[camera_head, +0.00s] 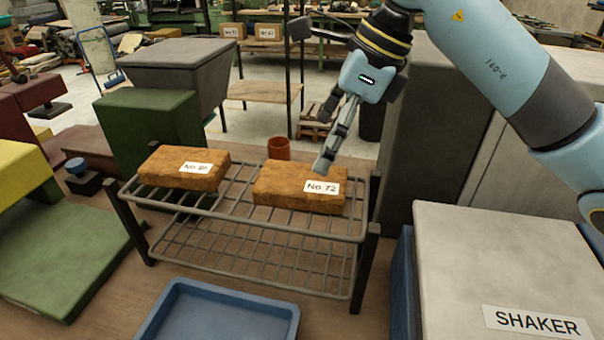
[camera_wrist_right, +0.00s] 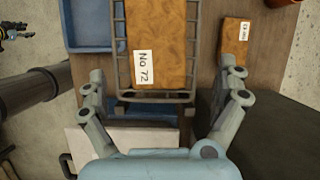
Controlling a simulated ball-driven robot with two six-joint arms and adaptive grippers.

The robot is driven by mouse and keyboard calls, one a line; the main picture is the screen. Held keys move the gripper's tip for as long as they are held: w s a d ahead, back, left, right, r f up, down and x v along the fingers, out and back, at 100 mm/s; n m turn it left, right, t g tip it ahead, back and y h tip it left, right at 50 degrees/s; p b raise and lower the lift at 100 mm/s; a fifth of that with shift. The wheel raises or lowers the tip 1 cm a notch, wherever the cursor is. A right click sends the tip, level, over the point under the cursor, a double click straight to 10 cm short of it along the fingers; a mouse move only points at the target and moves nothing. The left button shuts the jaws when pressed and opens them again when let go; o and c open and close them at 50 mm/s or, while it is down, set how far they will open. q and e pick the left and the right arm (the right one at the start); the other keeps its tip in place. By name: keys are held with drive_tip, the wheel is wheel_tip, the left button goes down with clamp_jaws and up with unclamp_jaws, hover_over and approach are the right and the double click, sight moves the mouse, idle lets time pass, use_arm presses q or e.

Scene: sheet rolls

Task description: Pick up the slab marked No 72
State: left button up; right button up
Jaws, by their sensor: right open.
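The slab marked No 72 (camera_head: 284,190) is an orange-brown rough block with a white label on its front, lying on the right part of a wire rack's top (camera_head: 244,217). My right gripper (camera_head: 321,143) is open, over the slab's back right side in the head view, with one fingertip overlapping it there.
A similar slab (camera_head: 180,169), its number hard to read, lies on the rack's left. A terracotta pot (camera_head: 279,149) stands behind the rack. A blue tray (camera_head: 170,311) is in front. A grey box labelled SHAKER (camera_head: 480,250) stands right, a green block (camera_head: 150,125) back left.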

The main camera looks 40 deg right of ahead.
sight(301, 176)
drive_tip(key=x, duration=0.2)
drive_tip(key=shift+a+f, duration=0.2)
drive_tip(key=shift+a, duration=0.1)
drive_tip(key=shift+w+f, duration=0.15)
drive_tip(key=shift+f, duration=0.15)
drive_tip(key=p+x, duration=0.1)
drive_tip(key=x, duration=0.3)
drive_tip(key=shift+w+a+p, duration=0.2)
drive_tip(key=shift+a+p, duration=0.15)
drive_tip(key=shift+a, duration=0.05)
drive_tip(key=shift+w+f, duration=0.15)
drive_tip(key=shift+f, duration=0.35)
use_arm(q)
drive_tip(key=shift+r, duration=0.9)
use_arm(e)
drive_tip(key=c, duration=1.4)
drive_tip(key=shift+c, duration=0.2)
use_arm(q)
drive_tip(key=shift+f, duration=0.1)
use_arm(e)
drive_tip(key=shift+r, duration=0.2)
